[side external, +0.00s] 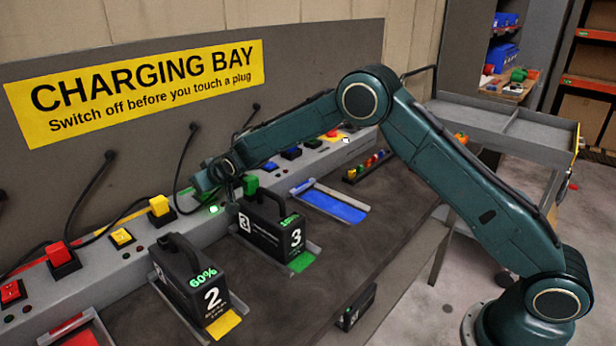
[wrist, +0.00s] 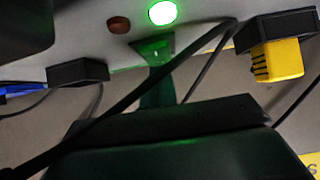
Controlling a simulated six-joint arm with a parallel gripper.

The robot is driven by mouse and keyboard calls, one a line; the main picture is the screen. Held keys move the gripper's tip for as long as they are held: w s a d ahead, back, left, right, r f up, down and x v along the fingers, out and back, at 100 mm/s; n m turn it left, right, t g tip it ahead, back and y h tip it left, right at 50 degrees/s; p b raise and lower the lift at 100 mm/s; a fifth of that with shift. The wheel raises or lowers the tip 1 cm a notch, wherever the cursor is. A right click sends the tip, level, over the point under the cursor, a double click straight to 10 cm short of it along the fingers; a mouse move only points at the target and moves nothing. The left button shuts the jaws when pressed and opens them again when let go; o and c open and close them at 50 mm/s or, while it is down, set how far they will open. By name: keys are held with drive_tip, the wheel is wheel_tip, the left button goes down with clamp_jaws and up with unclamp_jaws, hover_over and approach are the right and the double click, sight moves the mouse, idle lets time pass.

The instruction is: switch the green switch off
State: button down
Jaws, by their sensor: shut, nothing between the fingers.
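My gripper (side external: 232,205) is shut and empty, pointing down at the grey charging rail between the yellow plug and the green plug (side external: 250,185). In the wrist view the lit lamp (wrist: 162,12) is at the top, beside a dark reddish lamp (wrist: 118,25). The narrow dark green fingers (wrist: 157,85) reach up close to these lamps. I cannot make out the green switch; it seems hidden at the fingertips, and I cannot tell whether they touch it.
Battery 3 (side external: 270,228), black with a handle, stands close in front of my gripper. Battery 2 (side external: 195,285) is to the left. The yellow plug (side external: 159,206) and yellow switch (side external: 121,237) are left along the rail. Black cables cross behind. An empty blue bay (side external: 335,205) is right.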

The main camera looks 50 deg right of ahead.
drive_tip(key=shift+w, duration=0.1)
drive_tip(key=shift+f+g, duration=0.2)
drive_tip(key=shift+g, duration=0.1)
drive_tip(key=shift+w, duration=0.2)
idle(0.3)
drive_tip(key=shift+w+r, duration=0.15)
drive_tip(key=shift+w, duration=0.4)
drive_tip(key=shift+r, duration=0.15)
